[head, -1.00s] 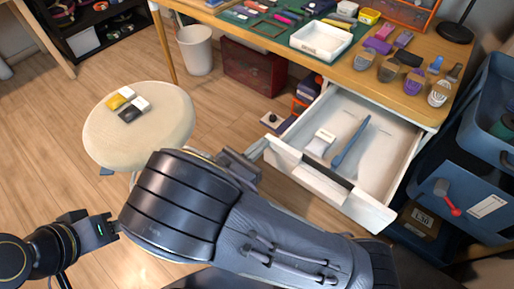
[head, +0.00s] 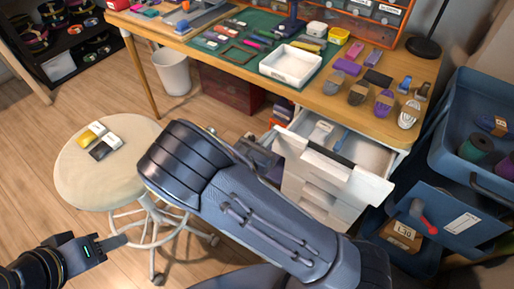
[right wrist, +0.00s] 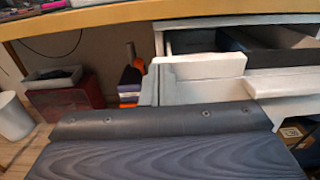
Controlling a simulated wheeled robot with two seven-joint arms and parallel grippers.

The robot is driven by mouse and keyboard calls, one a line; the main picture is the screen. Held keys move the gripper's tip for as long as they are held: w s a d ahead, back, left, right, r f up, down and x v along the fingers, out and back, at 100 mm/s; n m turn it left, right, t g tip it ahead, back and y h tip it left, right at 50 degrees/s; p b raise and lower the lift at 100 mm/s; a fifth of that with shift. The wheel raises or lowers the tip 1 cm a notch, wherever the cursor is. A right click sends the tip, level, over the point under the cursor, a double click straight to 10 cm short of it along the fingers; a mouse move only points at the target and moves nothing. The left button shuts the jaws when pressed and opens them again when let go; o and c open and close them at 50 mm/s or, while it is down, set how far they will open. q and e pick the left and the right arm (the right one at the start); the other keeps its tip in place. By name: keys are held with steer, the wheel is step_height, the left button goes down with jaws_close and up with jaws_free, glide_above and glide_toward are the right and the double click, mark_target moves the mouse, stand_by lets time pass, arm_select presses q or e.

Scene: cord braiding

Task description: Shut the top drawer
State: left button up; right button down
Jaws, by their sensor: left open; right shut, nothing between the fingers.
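The top drawer (head: 371,182) is a white drawer under the desk, partly open. A white block (head: 321,131) and part of a blue tool (head: 344,139) show inside it. A dark handle lies along its front. My right gripper (head: 264,153) is shut and empty at the left end of the drawer front; whether it touches is unclear. The drawer also shows in the right wrist view (right wrist: 205,66), beyond the dark wrist body, with the fingertips not clearly visible. My left gripper (head: 115,243) is open and empty at the lower left, well away from the drawer.
The wooden desk (head: 226,72) holds a white tray (head: 291,65) and several small items. A round stool (head: 75,180) stands left of my right arm. Blue bins (head: 458,225) stand close right of the drawer. Floor is free between stool and desk.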

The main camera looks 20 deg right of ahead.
steer(key=x, duration=0.8)
steer(key=shift+w+p, duration=0.1)
steer(key=shift+p, duration=0.2)
